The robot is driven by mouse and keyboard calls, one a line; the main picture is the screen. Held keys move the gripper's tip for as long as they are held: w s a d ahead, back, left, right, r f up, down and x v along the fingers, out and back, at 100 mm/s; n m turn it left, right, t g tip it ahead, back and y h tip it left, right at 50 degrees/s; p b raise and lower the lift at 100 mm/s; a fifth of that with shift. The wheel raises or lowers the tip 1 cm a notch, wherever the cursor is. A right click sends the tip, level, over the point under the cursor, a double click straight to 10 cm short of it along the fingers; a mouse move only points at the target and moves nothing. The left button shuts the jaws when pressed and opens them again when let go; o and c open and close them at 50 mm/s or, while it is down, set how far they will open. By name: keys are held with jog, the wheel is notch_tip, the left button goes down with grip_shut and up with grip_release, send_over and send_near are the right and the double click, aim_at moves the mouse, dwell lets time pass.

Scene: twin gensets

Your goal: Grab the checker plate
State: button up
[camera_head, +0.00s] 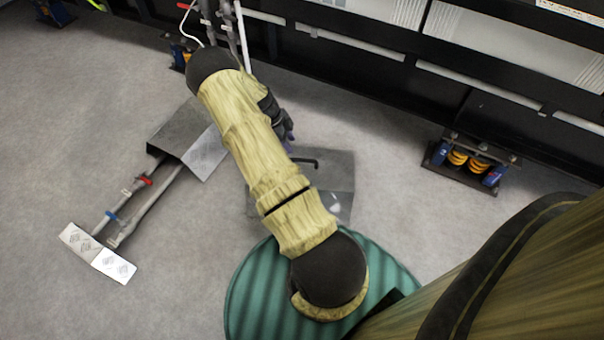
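I cannot tell for sure which piece is the checker plate, as no tread pattern can be made out. A flat grey plate (339,172) lies low near the picture's middle, partly hidden behind my arm. A thin black bar-like handle shows at its upper edge. A second grey sheet-like piece (184,127) with a lighter sloping face is left of my arm. My gripper (288,132) is a small dark shape mostly hidden behind my forearm, above the middle plate in the picture. Its fingers cannot be made out, nor whether it touches anything.
Pipes with a red-handled valve (143,181) and a blue one (111,216) run from the left grey piece to two white panels (113,265). A spring mount (467,162) sits at the right under a black frame rail (375,65). Grey floor is clear at the far left.

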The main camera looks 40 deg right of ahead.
aim_at(302, 160)
jog(key=b+x, duration=0.3)
jog(key=x, duration=0.4)
jog(key=b+x, duration=0.4)
jog(key=x, duration=0.1)
jog(key=shift+w+f+b, duration=0.25)
jog(key=shift+b, duration=0.15)
dwell(0.3)
grip_shut()
jog(key=shift+w+r, duration=0.1)
dwell(1.2)
